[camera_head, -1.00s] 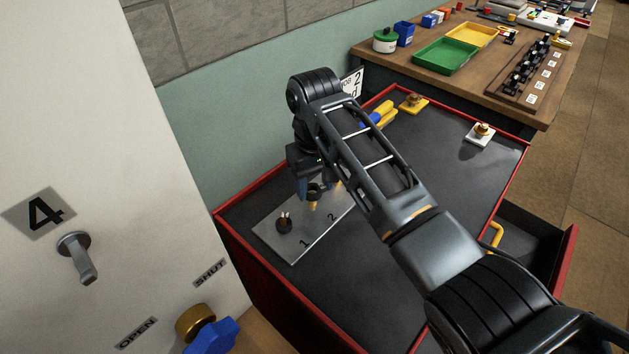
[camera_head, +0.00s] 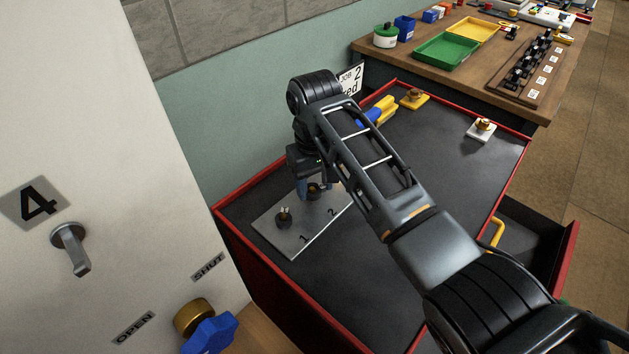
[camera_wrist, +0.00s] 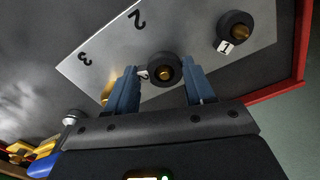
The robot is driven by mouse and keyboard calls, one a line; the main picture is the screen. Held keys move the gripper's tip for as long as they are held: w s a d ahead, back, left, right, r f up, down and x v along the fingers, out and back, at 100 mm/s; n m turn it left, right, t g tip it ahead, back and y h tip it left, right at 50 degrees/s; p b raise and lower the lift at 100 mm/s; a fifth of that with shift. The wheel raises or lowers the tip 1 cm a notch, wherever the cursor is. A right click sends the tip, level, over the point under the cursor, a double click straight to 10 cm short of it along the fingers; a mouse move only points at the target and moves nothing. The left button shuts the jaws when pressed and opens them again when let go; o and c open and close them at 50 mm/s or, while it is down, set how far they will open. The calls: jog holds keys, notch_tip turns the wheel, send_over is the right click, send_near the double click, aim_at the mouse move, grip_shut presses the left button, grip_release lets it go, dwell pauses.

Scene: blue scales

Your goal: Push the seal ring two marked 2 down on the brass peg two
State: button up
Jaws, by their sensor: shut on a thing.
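The black seal ring two (camera_wrist: 164,69), with a small tag marked 2, sits between the blue-grey fingers of my gripper (camera_wrist: 161,88). The tip of the brass peg two (camera_wrist: 165,73) shows in the ring's hole, so the ring appears to be around the peg. In the head view the ring (camera_head: 315,191) is low over the grey plate (camera_head: 320,224), by the plate's number 2; its exact height is hard to tell. My gripper (camera_head: 314,189) is shut on the ring and points down. My arm hides the plate's far end.
A black ring tagged 1 (camera_wrist: 236,27) is on the neighbouring peg beside my gripper. A brass peg (camera_wrist: 106,91) shows partly behind a finger. Red edges (camera_head: 240,186) border the dark bench top. Yellow and white blocks (camera_head: 481,130) stand further back.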

jog(key=shift+f+b, duration=0.3)
jog(key=shift+f, duration=0.4)
jog(key=o, duration=1.1)
jog(key=shift+r, duration=0.15)
notch_tip(320, 180, up, 8)
jog(key=shift+f+b, duration=0.2)
jog(key=shift+b, duration=0.2)
jog(key=shift+s, duration=0.1)
